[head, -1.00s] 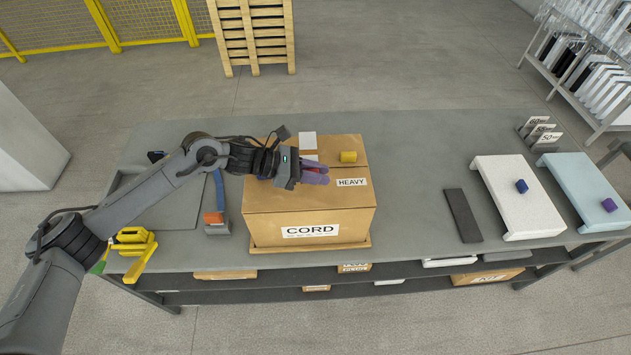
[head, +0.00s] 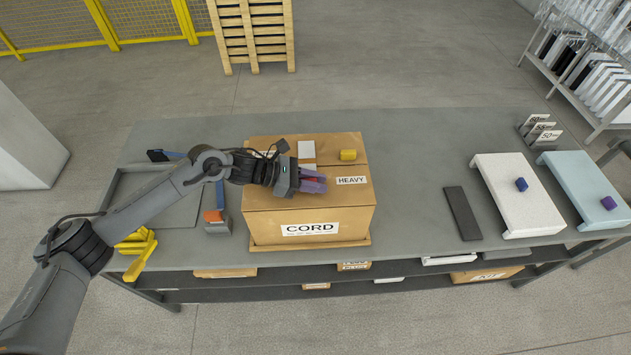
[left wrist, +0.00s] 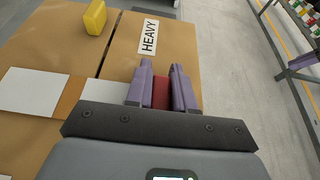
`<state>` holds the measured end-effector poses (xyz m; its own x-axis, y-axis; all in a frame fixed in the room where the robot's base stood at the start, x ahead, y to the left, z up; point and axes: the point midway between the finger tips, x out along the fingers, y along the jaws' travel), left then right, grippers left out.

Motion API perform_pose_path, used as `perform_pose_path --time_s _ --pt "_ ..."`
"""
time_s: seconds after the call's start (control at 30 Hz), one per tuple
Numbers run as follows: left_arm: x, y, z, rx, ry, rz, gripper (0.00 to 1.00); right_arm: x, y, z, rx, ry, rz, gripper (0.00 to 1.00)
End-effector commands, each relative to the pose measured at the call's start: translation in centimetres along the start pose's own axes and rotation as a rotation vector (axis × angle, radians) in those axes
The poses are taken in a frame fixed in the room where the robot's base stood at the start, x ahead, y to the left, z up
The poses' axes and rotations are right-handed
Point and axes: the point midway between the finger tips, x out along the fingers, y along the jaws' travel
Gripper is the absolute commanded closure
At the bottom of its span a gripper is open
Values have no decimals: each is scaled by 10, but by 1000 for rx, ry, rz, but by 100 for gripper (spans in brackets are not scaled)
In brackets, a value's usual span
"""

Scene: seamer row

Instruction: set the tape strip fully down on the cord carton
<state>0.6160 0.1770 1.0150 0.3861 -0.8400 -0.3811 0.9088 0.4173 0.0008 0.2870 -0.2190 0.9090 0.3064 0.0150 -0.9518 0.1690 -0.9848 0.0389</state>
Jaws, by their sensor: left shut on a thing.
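The cord carton (head: 270,209) is a brown closed box with a CORD label on its front and a HEAVY label on top. A pale strip with a tan band (head: 306,150), which looks like the tape strip, lies on the carton top near the seam; it also shows in the left wrist view (left wrist: 33,91). Whether all of it touches the top I cannot tell. My left gripper (head: 316,182) is low over the front part of the carton top, shut on a dark red piece (left wrist: 160,92) between its purple fingers. The gripper body hides the strip's near end.
A yellow block (head: 348,155) sits on the carton top. An orange-and-grey tool (head: 216,222) with a blue handle and a yellow tool (head: 138,243) are left of the carton. A dark bar (head: 462,214), a white stand (head: 518,195) and a pale blue stand (head: 584,190) are right.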

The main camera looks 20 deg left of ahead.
Motion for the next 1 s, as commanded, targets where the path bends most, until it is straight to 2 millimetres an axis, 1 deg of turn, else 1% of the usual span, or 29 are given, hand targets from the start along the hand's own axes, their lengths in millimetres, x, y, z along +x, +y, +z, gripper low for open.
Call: perform_pose_path --time_s 0.13,0.17,0.3,0.67,0.87,0.93,1.0 --pt "2 0 -6 -1 2 1 100 6 0 2 0 -1 0 100" --pt "1 0 -5 -1 3 1 74 5 0 2 0 -1 0 100" --pt "2 -1 -6 -3 6 -1 53 5 0 2 1 -2 -1 100" --pt "2 -2 -7 -5 8 -5 52 4 -2 2 8 -1 -6 100" --pt "-1 -3 1 -6 9 -6 52 -7 -2 -2 10 0 -8 100" --pt "-9 -2 -3 -5 10 -3 52 -4 -2 -2 10 3 -8 100" --pt "-21 -1 -2 -2 8 -1 52 -3 -2 -2 10 3 -7 100"
